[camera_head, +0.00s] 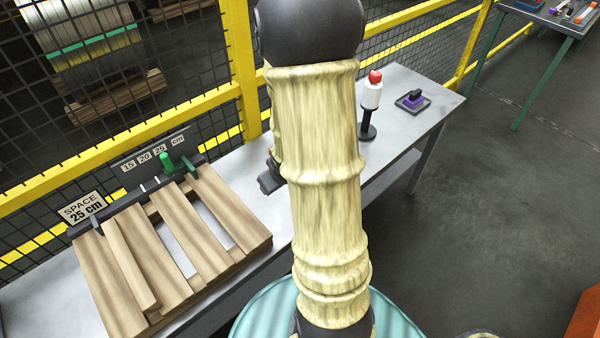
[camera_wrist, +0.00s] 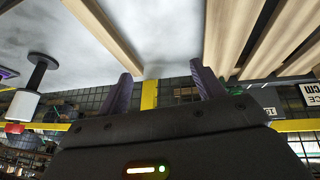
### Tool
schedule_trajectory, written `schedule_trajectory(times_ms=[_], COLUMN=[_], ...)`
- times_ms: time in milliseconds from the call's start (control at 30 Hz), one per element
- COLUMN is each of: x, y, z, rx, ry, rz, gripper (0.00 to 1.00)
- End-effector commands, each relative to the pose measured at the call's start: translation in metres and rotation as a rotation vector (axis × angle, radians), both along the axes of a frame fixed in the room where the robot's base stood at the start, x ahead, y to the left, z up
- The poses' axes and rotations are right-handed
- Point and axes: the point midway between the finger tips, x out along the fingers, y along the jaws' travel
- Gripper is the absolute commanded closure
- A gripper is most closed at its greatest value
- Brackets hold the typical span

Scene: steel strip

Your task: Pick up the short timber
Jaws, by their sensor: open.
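A timber (camera_wrist: 106,32) lies on the grey tabletop in the wrist view, apart from the slatted pallet; my arm hides that spot in the head view. I cannot tell its full length. My gripper (camera_wrist: 161,76) is open and empty, its two dark fingers apart. The timber's near end shows close to the left finger; I cannot tell whether they touch. In the head view, a narrow timber (camera_head: 128,262) lies along the slats of the pallet (camera_head: 215,210). Which of these two is the short timber is unclear.
A gauge with a green knob (camera_head: 166,164) and a "SPACE 25 cm" sign (camera_head: 84,208) stand along the pallet's back edge. A beacon lamp (camera_head: 371,95) and a purple-and-black item (camera_head: 413,100) stand on the table's right part. A yellow mesh fence (camera_head: 240,70) runs behind.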

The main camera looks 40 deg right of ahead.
Motion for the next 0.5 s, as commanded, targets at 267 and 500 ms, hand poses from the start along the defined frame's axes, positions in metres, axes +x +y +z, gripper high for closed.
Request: schedule_trajectory(times_ms=[267,500], x=[-0.008,-0.038], y=[-0.079,-0.116], z=[-0.059,-0.086], rx=[0.016,0.072], ry=[-0.223,-0.487], rz=[0.014,-0.031], gripper=[0.33,0.33])
